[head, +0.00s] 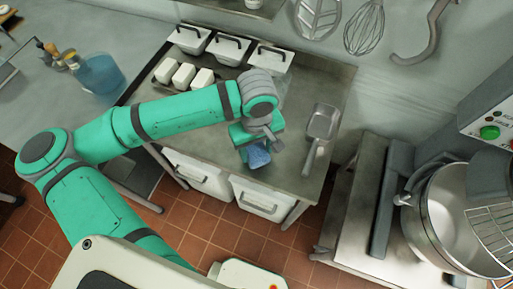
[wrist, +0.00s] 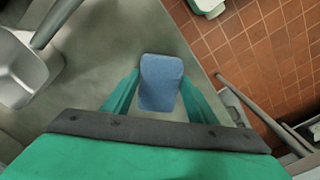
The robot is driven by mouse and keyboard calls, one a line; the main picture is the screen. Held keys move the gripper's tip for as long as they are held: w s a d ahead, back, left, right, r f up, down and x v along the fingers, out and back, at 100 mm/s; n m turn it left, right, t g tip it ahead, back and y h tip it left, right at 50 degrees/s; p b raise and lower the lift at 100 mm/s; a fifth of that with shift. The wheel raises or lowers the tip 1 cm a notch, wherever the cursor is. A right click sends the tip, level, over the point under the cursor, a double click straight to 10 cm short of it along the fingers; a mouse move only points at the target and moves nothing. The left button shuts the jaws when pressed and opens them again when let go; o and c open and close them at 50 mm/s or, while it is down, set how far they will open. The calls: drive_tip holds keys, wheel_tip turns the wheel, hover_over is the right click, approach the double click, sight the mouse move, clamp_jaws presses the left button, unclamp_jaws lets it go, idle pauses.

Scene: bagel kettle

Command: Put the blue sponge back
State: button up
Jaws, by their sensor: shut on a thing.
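The blue sponge (wrist: 161,82) is a small block between the two green fingers of my gripper (wrist: 160,92) in the wrist view. My gripper is shut on it. In the head view the sponge (head: 258,157) shows below my gripper (head: 255,150), over the front part of the steel counter (head: 290,180). I cannot tell whether the sponge touches the counter top. My gripper hides part of the sponge in the head view.
A metal scoop (head: 320,130) lies on the counter right of my gripper. White lidded bins (head: 228,48) and several white blocks (head: 183,75) stand at the back. A mixer bowl (head: 450,220) is at the right. A blue clear container (head: 98,75) stands at the left.

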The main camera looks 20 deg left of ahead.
sight(257, 152)
drive_tip(key=o, duration=1.7)
drive_tip(key=shift+f, duration=0.1)
wheel_tip(257, 152, up, 12)
drive_tip(key=shift+r, duration=0.2)
